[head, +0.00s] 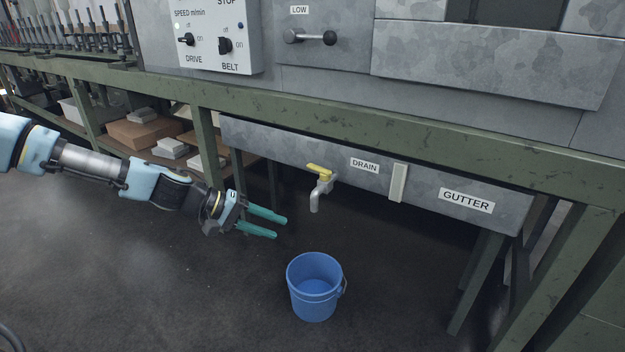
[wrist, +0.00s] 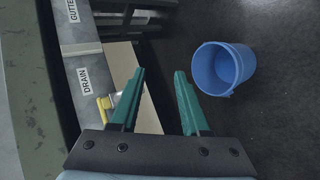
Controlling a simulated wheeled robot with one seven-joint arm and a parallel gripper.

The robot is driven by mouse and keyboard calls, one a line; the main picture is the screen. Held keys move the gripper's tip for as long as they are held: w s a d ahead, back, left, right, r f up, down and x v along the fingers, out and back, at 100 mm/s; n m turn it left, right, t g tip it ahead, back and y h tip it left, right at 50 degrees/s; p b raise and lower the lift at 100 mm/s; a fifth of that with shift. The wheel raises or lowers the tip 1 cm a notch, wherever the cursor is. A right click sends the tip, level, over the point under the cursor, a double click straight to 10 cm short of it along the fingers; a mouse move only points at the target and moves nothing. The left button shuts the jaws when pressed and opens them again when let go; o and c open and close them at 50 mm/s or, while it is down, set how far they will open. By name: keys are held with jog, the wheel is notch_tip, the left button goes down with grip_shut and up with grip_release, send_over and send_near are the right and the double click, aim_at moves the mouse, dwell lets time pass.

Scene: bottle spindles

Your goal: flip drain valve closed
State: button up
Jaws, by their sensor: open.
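The drain valve is a metal tap (head: 318,190) with a yellow lever handle (head: 319,169) on the front of the grey gutter (head: 440,180), left of the DRAIN label (head: 364,165). The lever lies roughly along the gutter, across the downward spout. My gripper (head: 282,227) is open and empty, with teal fingers, to the left of the tap and a little lower, apart from it. In the wrist view the yellow lever (wrist: 104,103) shows to the left of my gripper (wrist: 159,72), partly hidden behind the left finger.
A blue bucket (head: 315,287) stands on the floor below the tap; it also shows in the wrist view (wrist: 232,68). The green bench rail (head: 300,121) runs above the gutter. Boxes (head: 140,131) sit on a lower shelf at left. The floor around the bucket is clear.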

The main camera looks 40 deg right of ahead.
jog(key=w+d+r+n+h+b, duration=0.1)
jog(key=w+d+h+b, duration=0.15)
jog(key=d, duration=0.35)
jog(key=n+t+h+b, duration=0.2)
jog(key=n+h, duration=0.1)
jog(key=h, duration=0.2)
send_near(309, 168)
jog(key=b+x, duration=0.3)
jog(key=x, duration=0.8)
jog(key=shift+r, duration=0.1)
grip_shut()
